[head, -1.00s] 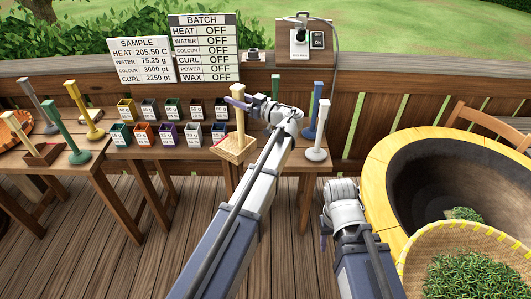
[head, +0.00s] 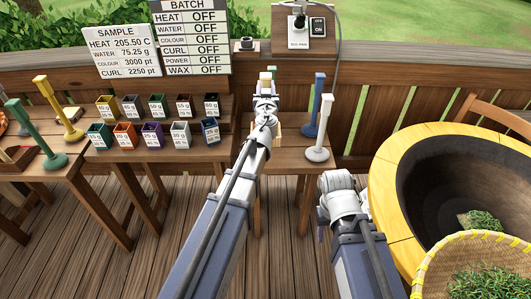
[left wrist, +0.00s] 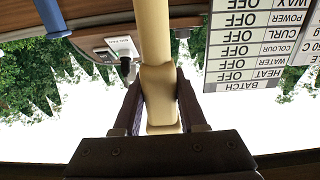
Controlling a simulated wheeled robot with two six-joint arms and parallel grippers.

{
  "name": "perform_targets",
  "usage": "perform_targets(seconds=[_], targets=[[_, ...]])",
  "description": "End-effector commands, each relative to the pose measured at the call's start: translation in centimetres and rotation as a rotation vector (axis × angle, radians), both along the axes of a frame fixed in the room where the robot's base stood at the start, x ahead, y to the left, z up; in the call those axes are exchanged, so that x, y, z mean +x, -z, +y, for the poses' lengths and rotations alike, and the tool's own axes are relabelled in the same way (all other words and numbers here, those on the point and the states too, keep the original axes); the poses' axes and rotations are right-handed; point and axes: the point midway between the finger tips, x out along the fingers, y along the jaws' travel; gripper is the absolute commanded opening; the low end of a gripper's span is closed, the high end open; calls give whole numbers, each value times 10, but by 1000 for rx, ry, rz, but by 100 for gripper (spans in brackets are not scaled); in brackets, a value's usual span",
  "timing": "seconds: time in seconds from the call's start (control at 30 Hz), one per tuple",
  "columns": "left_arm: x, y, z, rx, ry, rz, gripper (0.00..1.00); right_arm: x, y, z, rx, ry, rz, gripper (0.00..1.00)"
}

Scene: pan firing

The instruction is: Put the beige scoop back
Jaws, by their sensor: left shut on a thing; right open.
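My left gripper (head: 266,86) is shut on the handle of the beige scoop (head: 272,69), over the right part of the long table. In the left wrist view the beige handle (left wrist: 153,35) runs between the two dark fingers (left wrist: 158,105). In the head view my left arm hides most of the scoop. Only the handle's top and bits of its lower part show, so I cannot tell whether it touches the table. My right gripper (head: 321,233) hangs low at the right, open and empty, mostly hidden by its wrist.
A blue scoop (head: 319,100) and a white scoop (head: 325,125) stand upright just right of my left gripper. Several small coloured boxes (head: 125,135) stand in rows to the left. A yellow scoop (head: 52,105) and a green scoop (head: 35,135) stand further left. The wok rim (head: 388,175) is at right.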

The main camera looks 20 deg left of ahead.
Motion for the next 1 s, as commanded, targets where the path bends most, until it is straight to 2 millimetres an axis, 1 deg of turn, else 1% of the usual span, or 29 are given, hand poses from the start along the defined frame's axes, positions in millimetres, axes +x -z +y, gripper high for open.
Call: perform_targets(seconds=[0.17, 0.27, 0.37, 0.63, 0.7, 0.87, 1.0], targets=[[0, 0, 0, 0, -2, 0, 0, 0, 0, 0, 0, 0, 0, 50], [0, 4, 0, 0, -2, 0, 0, 0, 4, 0, 0, 0, 0, 50], [0, 14, 0, 0, -2, 0, 0, 0, 13, 0, 0, 0, 0, 50], [0, 50, 0, 0, -2, 0, 0, 0, 50, 0, 0, 0, 0, 50], [0, 52, 0, 0, -2, 0, 0, 0, 52, 0, 0, 0, 0, 50], [0, 51, 0, 0, -2, 0, 0, 0, 51, 0, 0, 0, 0, 50], [0, 61, 0, 0, -2, 0, 0, 0, 61, 0, 0, 0, 0, 50]])
